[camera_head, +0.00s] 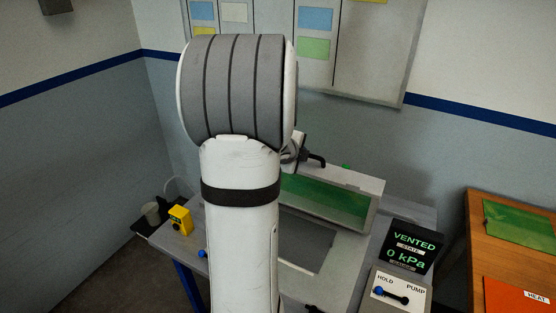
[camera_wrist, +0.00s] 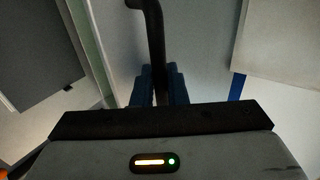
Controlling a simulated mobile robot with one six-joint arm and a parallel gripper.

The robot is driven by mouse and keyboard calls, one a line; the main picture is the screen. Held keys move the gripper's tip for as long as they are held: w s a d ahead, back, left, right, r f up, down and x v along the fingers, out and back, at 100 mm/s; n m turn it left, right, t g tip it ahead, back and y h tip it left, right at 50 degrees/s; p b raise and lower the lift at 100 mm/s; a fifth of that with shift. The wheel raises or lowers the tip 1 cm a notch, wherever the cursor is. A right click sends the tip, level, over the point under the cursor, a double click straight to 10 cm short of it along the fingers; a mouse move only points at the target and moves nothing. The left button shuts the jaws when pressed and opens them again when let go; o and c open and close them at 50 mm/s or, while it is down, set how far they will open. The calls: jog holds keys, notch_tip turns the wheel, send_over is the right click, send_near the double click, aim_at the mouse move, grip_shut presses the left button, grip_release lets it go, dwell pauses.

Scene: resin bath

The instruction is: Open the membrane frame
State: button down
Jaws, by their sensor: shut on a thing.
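The membrane frame (camera_head: 372,190), a pale frame around a green sheet, stands tilted up at the back of the grey bench in the head view. A dark grey bed (camera_head: 318,245) shows uncovered in front of it. My gripper (camera_wrist: 159,78) is shut on a black bar handle (camera_wrist: 154,25), with blue fingers on both sides of it in the wrist view. In the head view the bent end of the black handle (camera_head: 316,160) shows above the frame's top edge. My arm hides my fingers and the frame's left part there.
A display (camera_head: 411,247) reads VENTED, 0 kPa. Below it, a panel (camera_head: 401,291) has a lever between HOLD and PUMP. A yellow object (camera_head: 180,220) stands at the bench's left. A wooden table (camera_head: 475,235) on the right holds a green sheet (camera_head: 520,222) and an orange HEAT panel (camera_head: 512,301).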

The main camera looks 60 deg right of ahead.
jog(key=shift+s+d, duration=0.1)
jog(key=shift+d, duration=0.25)
jog(key=shift+f, duration=0.1)
jog(key=c, duration=1.8)
grip_release()
jog(key=shift+c, duration=0.2)
jog(key=p+v, duration=0.1)
jog(key=v, duration=0.7)
jog(key=shift+p, duration=0.3)
jog(key=shift+d, duration=0.1)
